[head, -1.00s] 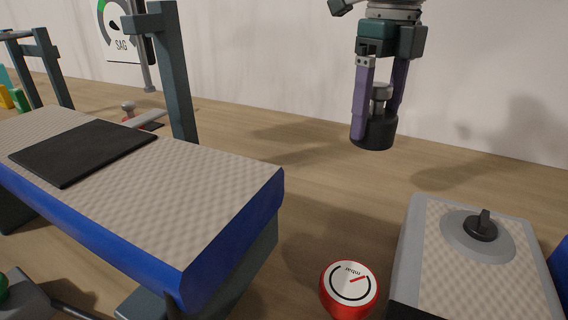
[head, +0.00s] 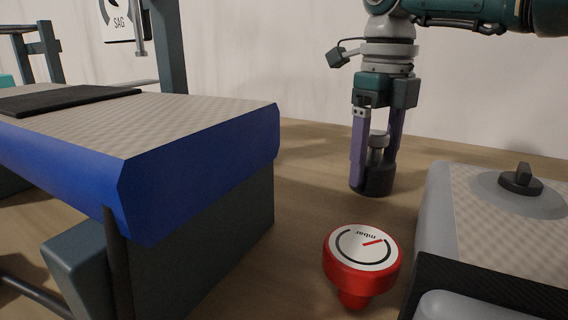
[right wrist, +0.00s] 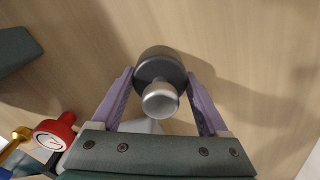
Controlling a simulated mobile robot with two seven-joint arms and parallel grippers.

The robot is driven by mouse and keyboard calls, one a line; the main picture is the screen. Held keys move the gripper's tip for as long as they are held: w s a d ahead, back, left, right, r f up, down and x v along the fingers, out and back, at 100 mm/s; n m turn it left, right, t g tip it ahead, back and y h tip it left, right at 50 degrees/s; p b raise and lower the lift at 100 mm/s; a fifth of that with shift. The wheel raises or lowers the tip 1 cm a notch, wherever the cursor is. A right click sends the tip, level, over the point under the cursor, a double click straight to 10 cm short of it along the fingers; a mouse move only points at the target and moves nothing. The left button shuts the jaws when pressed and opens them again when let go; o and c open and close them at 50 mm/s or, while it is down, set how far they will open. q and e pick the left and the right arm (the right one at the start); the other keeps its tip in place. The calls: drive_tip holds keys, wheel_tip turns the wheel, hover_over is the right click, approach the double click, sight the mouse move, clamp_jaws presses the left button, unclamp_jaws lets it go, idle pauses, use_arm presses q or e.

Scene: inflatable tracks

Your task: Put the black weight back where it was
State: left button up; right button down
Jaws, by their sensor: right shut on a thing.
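The black weight (head: 371,181) is a dark cylinder with a grey knob on top. My right gripper (head: 377,150) is shut on it, with the purple fingers on either side of the knob and the weight upright below. In the head view the weight is low over the wooden surface; I cannot tell whether it touches. The right wrist view shows the weight (right wrist: 160,65) between the fingertips (right wrist: 160,85) from above, with its shadow to the right. My left gripper is not in view.
A red mbar gauge (head: 361,262) stands in front of the weight. A blue-sided padded track (head: 200,165) with a black mat (head: 65,98) fills the left. A grey unit with a black knob (head: 520,180) is at the right. Bare wooden surface lies around the weight.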

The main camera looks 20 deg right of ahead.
drive_tip(key=shift+w+r, duration=0.1)
drive_tip(key=shift+r, duration=0.05)
unclamp_jaws()
drive_tip(key=shift+f, duration=0.2)
wheel_tip(320, 180, up, 12)
drive_tip(key=shift+r+p, duration=0.15)
drive_tip(key=shift+p, duration=1)
drive_tip(key=shift+r, duration=0.1)
